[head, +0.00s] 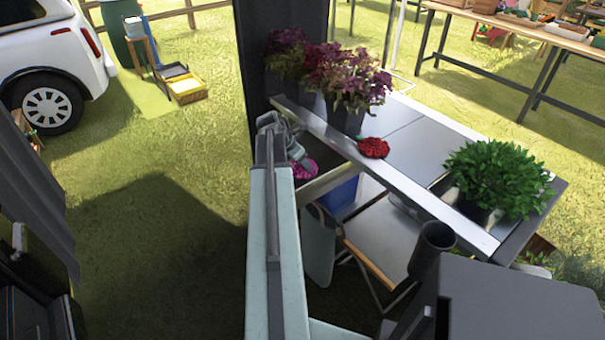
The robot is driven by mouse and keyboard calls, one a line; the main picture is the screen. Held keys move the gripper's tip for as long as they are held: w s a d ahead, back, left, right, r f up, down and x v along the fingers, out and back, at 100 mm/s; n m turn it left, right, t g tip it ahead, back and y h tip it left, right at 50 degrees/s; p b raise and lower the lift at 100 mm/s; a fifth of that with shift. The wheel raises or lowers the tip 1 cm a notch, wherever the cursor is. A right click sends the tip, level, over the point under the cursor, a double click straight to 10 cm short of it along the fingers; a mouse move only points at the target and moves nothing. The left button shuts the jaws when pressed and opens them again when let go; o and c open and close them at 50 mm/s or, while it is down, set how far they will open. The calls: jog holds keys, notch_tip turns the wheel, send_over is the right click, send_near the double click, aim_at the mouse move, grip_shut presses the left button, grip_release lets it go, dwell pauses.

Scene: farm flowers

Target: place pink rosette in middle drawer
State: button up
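The pink rosette (306,169) is a small magenta bloom, partly hidden by my gripper, at the left end of the metal table. My gripper (298,158) is just above and against it in the picture. Its fingers are small and overlap the rosette, so I cannot tell whether they are closed on it. A pale drawer-like edge (325,181) shows under the table's left end, just right of the rosette. I cannot make out which drawer it is or its inside.
A red rosette (373,148) lies on the metal table (415,150). Potted purple-red flowers (355,85) stand behind it and a leafy green plant (497,178) stands right. A dark post (285,20) rises behind my arm. Grass lies open left.

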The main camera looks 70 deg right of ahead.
aim_at(303, 169)
notch_tip(303, 169, down, 4)
jog(key=shift+r+b, duration=0.25)
jog(key=shift+b, duration=1)
jog(key=shift+r, duration=0.2)
jog(key=shift+f, duration=0.15)
jog(key=o, duration=1.2)
jog(key=shift+r+p, duration=0.45)
jog(key=shift+p, duration=0.05)
jog(key=p+v, duration=0.9)
jog(key=v, duration=0.2)
jog(key=shift+w+a+p, duration=0.15)
jog(key=shift+w+p, duration=0.05)
jog(key=shift+p, duration=0.2)
